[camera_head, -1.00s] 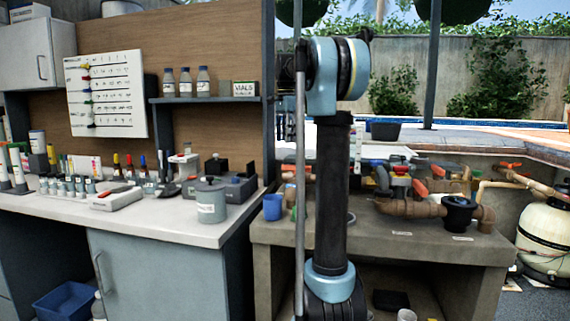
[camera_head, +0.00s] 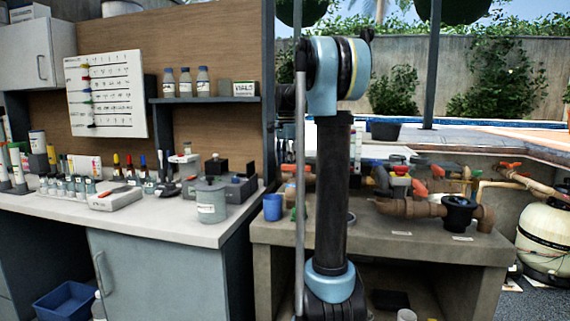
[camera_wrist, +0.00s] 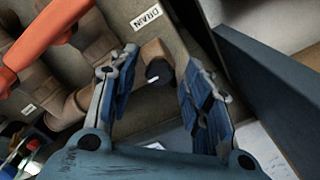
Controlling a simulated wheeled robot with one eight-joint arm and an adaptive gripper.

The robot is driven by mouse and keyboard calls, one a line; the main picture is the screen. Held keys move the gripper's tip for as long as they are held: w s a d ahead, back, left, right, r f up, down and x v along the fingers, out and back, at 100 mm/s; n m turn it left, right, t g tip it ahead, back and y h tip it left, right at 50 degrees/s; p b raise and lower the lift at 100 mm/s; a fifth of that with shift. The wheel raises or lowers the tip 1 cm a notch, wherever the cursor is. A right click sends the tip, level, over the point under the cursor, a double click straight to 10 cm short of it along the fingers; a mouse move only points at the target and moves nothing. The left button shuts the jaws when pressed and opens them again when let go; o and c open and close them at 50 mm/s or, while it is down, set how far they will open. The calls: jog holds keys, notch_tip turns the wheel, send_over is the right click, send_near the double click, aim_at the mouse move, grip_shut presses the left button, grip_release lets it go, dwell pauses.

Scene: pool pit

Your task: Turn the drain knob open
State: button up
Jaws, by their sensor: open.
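In the wrist view, my gripper (camera_wrist: 160,84) is open and empty, its two blue-grey fingers spread apart. A brown pipe elbow (camera_wrist: 154,52) with a dark, rounded end (camera_wrist: 158,69) shows between and just beyond the fingertips. I cannot tell for sure whether the dark end is the drain knob. The head view shows the brown pipework (camera_head: 412,208) on a concrete bench (camera_head: 345,233), partly hidden by my arm. I cannot make out the gripper there.
An orange-red handle (camera_wrist: 45,35) crosses the wrist view's upper left, over more brown pipes. A dark blue-grey panel (camera_wrist: 270,80) stands close on the right. In the head view, a black round fitting (camera_head: 459,212) and a blue cup (camera_head: 272,207) stand on the bench.

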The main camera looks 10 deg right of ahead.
grip_shut()
jog(key=shift+n, duration=0.3)
jog(key=n, duration=0.3)
jog(key=shift+n, duration=0.3)
jog(key=n, duration=0.4)
jog(key=shift+n, duration=0.3)
jog(key=n, duration=1.3)
jog(key=shift+w+r+n, duration=0.1)
jog(key=shift+n, duration=0.2)
